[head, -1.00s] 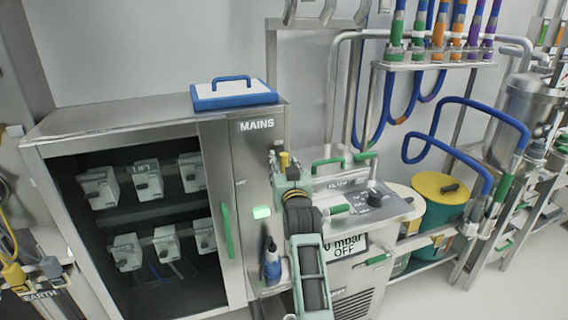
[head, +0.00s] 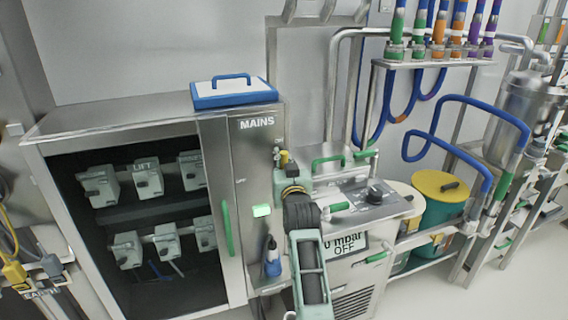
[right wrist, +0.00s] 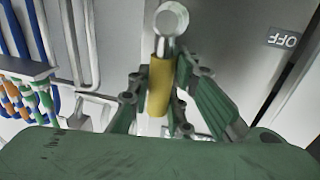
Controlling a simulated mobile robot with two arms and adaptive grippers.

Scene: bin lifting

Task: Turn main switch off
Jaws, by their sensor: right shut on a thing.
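The main switch (head: 284,156) is on the front of the steel cabinet marked MAINS, at its upper right. In the right wrist view its handle (right wrist: 160,85) is a yellow grip on a silver stem with a round metal end. My right gripper (head: 288,167) is at the switch, its body hiding part of it. In the right wrist view the green fingers (right wrist: 158,108) are closed around the yellow grip, one on each side. An OFF label (right wrist: 284,39) appears upside down at the upper right there. My left gripper is in neither view.
A lit green indicator (head: 262,211) sits below the switch. To the right stand a pump unit (head: 375,197) and a yellow-lidded bin (head: 440,187).

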